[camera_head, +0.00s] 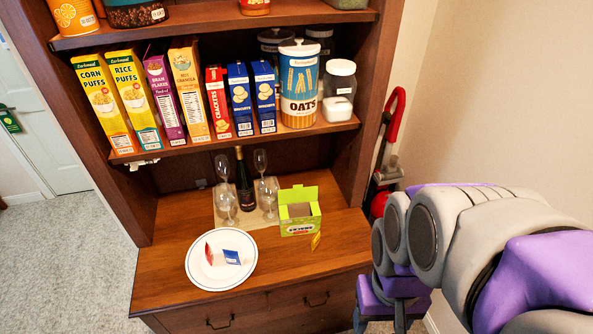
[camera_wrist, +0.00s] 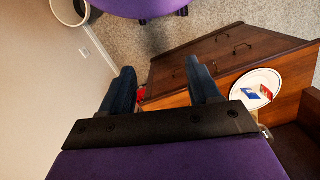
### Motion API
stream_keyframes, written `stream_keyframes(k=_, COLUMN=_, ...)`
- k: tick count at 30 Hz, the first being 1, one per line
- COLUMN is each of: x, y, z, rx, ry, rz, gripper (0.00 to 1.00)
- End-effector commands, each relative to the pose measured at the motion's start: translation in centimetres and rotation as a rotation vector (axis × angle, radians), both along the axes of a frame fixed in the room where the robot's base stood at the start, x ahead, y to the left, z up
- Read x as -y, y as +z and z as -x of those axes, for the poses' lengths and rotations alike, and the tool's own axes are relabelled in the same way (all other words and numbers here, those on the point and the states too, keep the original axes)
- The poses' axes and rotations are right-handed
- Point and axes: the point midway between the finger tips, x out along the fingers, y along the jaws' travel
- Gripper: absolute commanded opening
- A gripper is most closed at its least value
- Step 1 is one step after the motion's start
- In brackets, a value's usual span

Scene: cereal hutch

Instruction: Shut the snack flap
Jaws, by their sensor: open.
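A green snack box (camera_head: 300,226) stands on the right part of the wooden counter. Its top is open, and its back flap (camera_head: 299,194) sticks up behind the opening. I cannot make out the box in the wrist view. My gripper (camera_head: 380,322) points downward at the lower right of the head view, in front of the counter's right end and apart from the box. In the wrist view its two dark fingers (camera_wrist: 162,72) are spread wide with nothing between them.
A white plate (camera_head: 221,259) with red and blue packets is left of the box. A small yellow packet (camera_head: 316,240) is at the box's front. A dark bottle (camera_head: 244,183) and several glasses stand behind. A shelf of cereal boxes (camera_head: 187,95) overhangs the counter.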

Motion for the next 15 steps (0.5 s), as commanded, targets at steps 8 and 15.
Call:
stream_keyframes(k=8, x=-0.2, y=1.7, z=-12.4, rx=0.116, ry=-0.012, rz=0.02, gripper=0.62)
stream_keyframes(k=15, x=-1.3, y=1.5, z=-23.0, rx=0.219, ry=0.007, rz=0.033, gripper=0.62)
